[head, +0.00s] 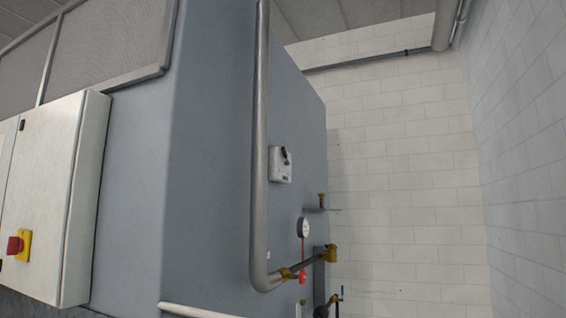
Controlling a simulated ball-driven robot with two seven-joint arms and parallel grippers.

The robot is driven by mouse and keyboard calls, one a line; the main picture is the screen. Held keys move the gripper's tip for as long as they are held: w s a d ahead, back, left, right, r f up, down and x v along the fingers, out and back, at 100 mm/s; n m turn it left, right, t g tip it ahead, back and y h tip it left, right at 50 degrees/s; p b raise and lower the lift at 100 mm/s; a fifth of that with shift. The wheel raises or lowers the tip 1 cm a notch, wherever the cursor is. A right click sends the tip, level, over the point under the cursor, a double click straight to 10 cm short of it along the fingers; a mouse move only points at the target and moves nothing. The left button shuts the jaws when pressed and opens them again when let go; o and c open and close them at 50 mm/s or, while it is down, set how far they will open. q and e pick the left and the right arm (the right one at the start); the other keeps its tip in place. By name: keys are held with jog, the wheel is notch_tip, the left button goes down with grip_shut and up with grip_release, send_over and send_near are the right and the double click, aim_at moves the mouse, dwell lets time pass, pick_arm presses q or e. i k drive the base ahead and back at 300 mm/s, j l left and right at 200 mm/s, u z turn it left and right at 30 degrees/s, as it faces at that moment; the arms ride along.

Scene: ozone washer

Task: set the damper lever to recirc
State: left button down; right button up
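A small white plate (279,173) with a black lever or knob (285,156) is on the side of the large grey-blue cabinet (215,150), right of a thick vertical pipe. It may be the damper lever, but no label can be read and its setting cannot be told. A small handle (341,294) at the bottom right, below the brass fittings, is too small to identify. Neither of my grippers is in view.
The thick grey pipe (260,130) runs down the cabinet and bends right at the bottom. A round gauge (304,228), a red-handled valve (302,277) and a brass fitting (331,253) are near it. A white box (55,190) with a red button (15,245) is left.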

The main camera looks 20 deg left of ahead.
aim_at(288, 164)
jog(key=i+l+u, duration=0.1)
jog(key=i, duration=0.5)
jog(key=i+l+u, duration=0.15)
jog(key=i, duration=0.4)
jog(key=i+l+u, duration=0.1)
jog(key=i+l, duration=0.3)
jog(key=i, duration=0.15)
jog(key=i+l+u, duration=0.15)
jog(key=i+l, duration=0.15)
jog(key=i, duration=0.25)
jog(key=i+l+u, duration=0.1)
jog(key=i+l, duration=0.3)
jog(key=i, duration=0.15)
